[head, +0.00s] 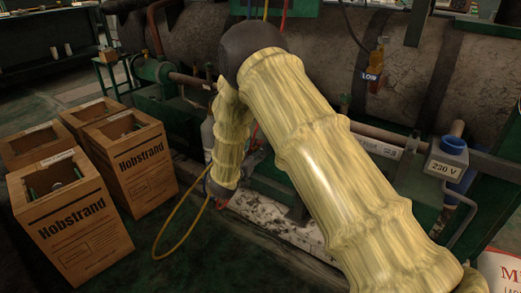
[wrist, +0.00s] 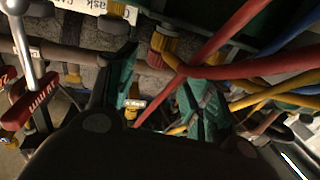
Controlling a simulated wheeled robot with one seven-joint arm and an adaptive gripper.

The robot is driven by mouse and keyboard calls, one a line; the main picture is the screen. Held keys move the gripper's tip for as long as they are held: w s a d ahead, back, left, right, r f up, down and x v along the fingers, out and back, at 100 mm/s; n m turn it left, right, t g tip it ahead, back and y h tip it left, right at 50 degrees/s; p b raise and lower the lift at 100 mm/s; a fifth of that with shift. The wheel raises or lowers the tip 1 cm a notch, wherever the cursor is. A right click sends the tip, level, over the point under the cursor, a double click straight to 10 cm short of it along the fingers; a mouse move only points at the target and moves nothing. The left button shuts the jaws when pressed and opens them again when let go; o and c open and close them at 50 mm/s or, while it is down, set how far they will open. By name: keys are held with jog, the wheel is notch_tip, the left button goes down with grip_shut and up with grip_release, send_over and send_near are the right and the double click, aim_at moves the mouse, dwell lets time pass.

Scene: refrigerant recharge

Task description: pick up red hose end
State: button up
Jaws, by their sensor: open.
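Red hose (wrist: 235,70) runs across the upper right of the wrist view, with one strand slanting down between my fingers. An orange-yellow fitting (wrist: 164,42) sits at the left bend of the red hose, beyond the fingers; I cannot tell for sure whether it is the red hose end. My gripper (wrist: 160,95) is open, its green-padded fingers apart on either side of the slanting strand. I cannot tell whether they touch it. In the head view a red hose (head: 284,14) hangs at the top, and my sleeved arm hides most of my gripper.
Yellow hoses (wrist: 262,97) and blue hoses (wrist: 300,30) crowd the right of the wrist view. A red-handled valve (wrist: 32,102) stands at left. In the head view, Hobstrand boxes (head: 72,222) stand left, a large tank (head: 340,50) lies behind, and a yellow hose (head: 163,235) loops near the floor.

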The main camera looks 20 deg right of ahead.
aim_at(259, 144)
jog(key=shift+b+x, duration=1.2)
jog(key=shift+x, duration=0.1)
jog(key=shift+b+x, duration=0.75)
jog(key=shift+x, duration=0.65)
jog(key=shift+s+d+r, duration=0.1)
jog(key=c, duration=1.1)
